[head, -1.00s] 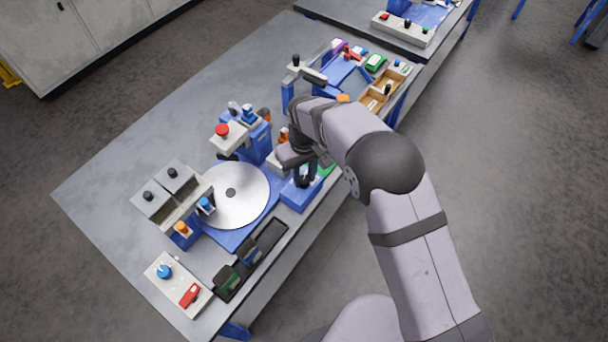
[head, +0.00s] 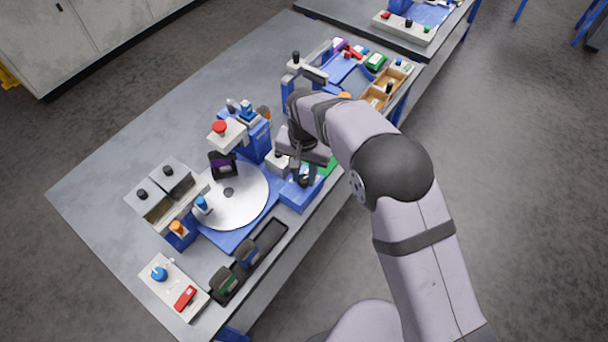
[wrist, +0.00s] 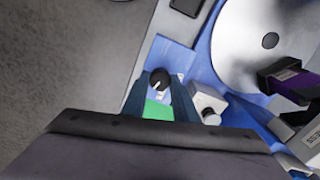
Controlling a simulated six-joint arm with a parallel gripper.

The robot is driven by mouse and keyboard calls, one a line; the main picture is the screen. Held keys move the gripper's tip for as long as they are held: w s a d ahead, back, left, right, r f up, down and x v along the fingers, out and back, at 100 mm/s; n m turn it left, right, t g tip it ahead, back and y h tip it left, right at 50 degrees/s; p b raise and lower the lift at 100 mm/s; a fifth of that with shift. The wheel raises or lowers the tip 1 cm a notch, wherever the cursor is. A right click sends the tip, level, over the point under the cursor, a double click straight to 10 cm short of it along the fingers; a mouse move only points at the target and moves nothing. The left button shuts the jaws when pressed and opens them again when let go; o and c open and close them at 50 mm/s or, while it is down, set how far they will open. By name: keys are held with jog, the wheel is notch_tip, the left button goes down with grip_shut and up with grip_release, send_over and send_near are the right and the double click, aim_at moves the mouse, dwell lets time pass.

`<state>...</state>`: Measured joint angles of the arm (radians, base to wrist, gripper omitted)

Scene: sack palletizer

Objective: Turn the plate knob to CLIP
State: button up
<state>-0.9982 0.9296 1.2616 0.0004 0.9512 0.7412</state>
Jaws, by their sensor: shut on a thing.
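The plate knob (wrist: 160,77) is a round black knob with a white mark, between the fingertips of my gripper (wrist: 160,83) in the wrist view. My gripper is shut on it. In the head view my gripper (head: 303,178) points down at a blue block (head: 297,197) at the table's front edge, and the knob is largely hidden there. A green patch (wrist: 157,110) shows between the fingers. No CLIP lettering is readable.
The white disc (head: 245,205) lies left of my gripper, with a black, purple-faced block (head: 222,165) at its far edge. A pale block with a knob (wrist: 209,104) stands close beside the fingers. A red-topped device (head: 220,128) stands behind. Open floor lies right.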

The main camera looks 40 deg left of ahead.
aim_at(304, 178)
jog(key=shift+m, duration=1.1)
jog(key=o, duration=1.1)
jog(key=shift+c, duration=0.2)
jog(key=shift+r+b, duration=1.35)
jog(key=shift+r, duration=2.4)
